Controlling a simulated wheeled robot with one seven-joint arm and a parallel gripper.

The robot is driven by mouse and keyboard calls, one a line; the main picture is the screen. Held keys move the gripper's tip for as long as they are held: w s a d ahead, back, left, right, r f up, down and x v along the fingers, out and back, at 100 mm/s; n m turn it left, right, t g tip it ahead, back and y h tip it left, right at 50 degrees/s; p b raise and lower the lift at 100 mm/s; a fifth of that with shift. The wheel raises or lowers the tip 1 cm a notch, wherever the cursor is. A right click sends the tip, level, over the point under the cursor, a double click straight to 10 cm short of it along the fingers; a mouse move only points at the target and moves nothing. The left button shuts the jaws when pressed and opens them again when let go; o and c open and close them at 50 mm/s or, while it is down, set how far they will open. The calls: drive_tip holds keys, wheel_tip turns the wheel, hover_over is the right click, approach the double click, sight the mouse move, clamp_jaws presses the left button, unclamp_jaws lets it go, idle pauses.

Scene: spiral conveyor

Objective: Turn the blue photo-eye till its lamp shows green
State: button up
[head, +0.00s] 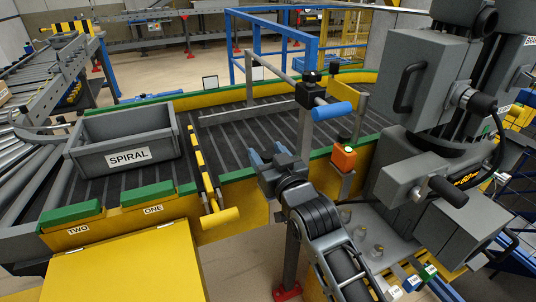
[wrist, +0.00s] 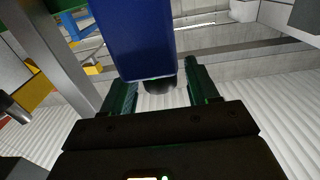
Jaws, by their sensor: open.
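The blue photo-eye (head: 332,111) is a blue cylinder sticking out to the right from a black mount on a grey post beside the conveyor. Its lamp does not show clearly in either view. My gripper (head: 268,154) is open and empty, lower and to the left of the photo-eye, near the belt's green and yellow edge. In the wrist view a large blue body (wrist: 133,40), which looks like the photo-eye, overlaps the space before my open fingers (wrist: 158,80). A dark round part shows just below it. I see no grip on it.
An orange device (head: 345,158) stands on a bracket right of my gripper. A grey SPIRAL tote (head: 120,142) rests on the conveyor at left. A yellow and black striped bar (head: 203,165) crosses the belt. Grey machine boxes (head: 425,85) crowd the right.

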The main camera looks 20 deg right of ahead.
drive_tip(key=s+b, duration=0.1)
drive_tip(key=s, duration=0.6)
drive_tip(key=shift+s, duration=0.4)
drive_tip(key=s+f+g, duration=0.1)
drive_tip(key=s+f, duration=0.3)
drive_tip(key=s, duration=0.7)
drive_tip(key=s+f, duration=0.4)
drive_tip(key=s, duration=0.6)
drive_tip(key=s+r+g, duration=0.1)
drive_tip(key=s+r, duration=0.1)
drive_tip(key=s, duration=0.8)
drive_tip(key=s+r+g, duration=0.1)
drive_tip(key=s+r, duration=0.1)
drive_tip(key=s, duration=0.9)
drive_tip(key=shift+d+r, duration=0.2)
drive_tip(key=shift+r, duration=0.2)
drive_tip(key=shift+c, duration=0.3)
